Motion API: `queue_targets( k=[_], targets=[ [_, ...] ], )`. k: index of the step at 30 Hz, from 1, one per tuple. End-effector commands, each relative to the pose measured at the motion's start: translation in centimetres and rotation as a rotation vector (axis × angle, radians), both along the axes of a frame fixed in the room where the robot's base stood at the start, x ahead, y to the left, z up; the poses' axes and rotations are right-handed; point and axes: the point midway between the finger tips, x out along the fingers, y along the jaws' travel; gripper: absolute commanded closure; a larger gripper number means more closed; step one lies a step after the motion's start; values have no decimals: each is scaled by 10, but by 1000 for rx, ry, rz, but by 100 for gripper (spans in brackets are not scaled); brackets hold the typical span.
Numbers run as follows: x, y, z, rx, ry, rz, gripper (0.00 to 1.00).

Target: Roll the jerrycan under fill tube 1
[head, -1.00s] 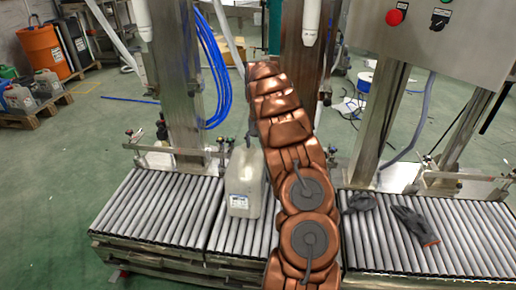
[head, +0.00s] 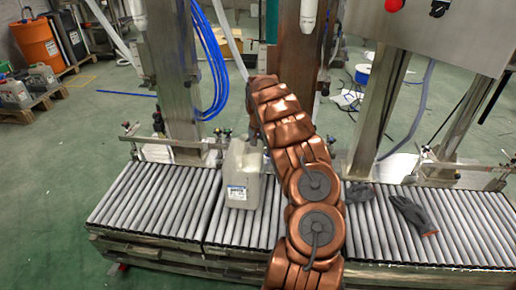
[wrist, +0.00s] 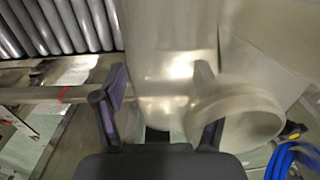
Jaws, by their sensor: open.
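The pale translucent jerrycan (head: 243,180) stands upright on the roller conveyor (head: 150,205), left of my arm, with a small label low on its front. My gripper is mostly hidden behind my arm in the head view. In the wrist view my gripper (wrist: 158,95) is open at the jerrycan (wrist: 165,45), its fingers on either side of part of the can near the round neck (wrist: 240,120). Contact cannot be told. Two white fill tubes hang at the top, one at left (head: 137,10) and one right of the can (head: 309,14); no number is readable.
Dark gloves (head: 412,213) lie on the rollers right of my arm. Steel posts (head: 176,75) and a low rail stand behind the conveyor. Blue hoses (head: 210,70) hang behind the can. The rollers left of the can are clear.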

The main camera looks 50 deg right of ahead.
Motion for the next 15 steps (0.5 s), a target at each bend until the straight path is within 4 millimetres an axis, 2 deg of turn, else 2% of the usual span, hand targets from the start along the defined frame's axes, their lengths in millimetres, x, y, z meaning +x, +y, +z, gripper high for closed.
queue_targets(
  k=[5,15],
  targets=[
    [0,0,0,0,0,1,28],
    [0,1,0,-1,1,1,62]
  ],
)
